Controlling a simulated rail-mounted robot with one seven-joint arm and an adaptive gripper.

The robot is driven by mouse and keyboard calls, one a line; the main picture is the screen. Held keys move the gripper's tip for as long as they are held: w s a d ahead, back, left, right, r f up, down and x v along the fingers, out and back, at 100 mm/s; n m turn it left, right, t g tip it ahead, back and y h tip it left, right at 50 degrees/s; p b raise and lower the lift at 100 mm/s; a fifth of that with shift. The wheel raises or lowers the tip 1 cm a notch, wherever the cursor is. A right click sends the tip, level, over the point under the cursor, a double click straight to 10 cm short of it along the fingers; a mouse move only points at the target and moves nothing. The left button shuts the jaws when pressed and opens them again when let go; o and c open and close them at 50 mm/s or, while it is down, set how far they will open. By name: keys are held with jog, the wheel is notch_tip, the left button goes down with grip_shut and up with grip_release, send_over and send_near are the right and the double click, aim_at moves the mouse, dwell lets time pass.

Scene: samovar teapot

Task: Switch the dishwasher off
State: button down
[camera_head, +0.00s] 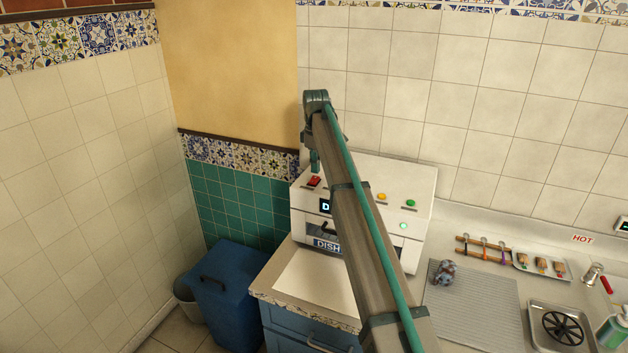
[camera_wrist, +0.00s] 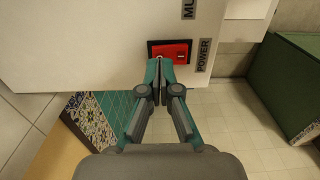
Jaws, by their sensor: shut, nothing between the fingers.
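The dishwasher (camera_head: 384,262) is a white box on the counter with a partly hidden "DISH" sign. Its red power switch (camera_head: 314,181) is at the top left of the panel. In the wrist view the red rocker (camera_wrist: 173,52) sits in a black frame on the white panel (camera_wrist: 90,40), beside a "POWER" label. My gripper (camera_wrist: 160,66) is shut and empty, its fingertips overlapping the rocker's lower left edge; I cannot tell if they touch. In the head view my gripper (camera_head: 315,166) is just above the switch. My arm hides the panel's middle.
Yellow (camera_head: 381,196) and green (camera_head: 410,203) buttons and a lit green light (camera_head: 403,226) are on the dishwasher. A blue bin (camera_head: 232,300) stands on the floor at left. A grey drain mat (camera_head: 480,310) and sink (camera_head: 540,315) lie to the right.

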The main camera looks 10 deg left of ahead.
aim_at(315, 177)
jog(key=shift+f, duration=1.15)
dwell(0.5)
jog(key=shift+r, duration=0.2)
jog(key=shift+r+p, duration=1.45)
jog(key=shift+r, duration=1.95)
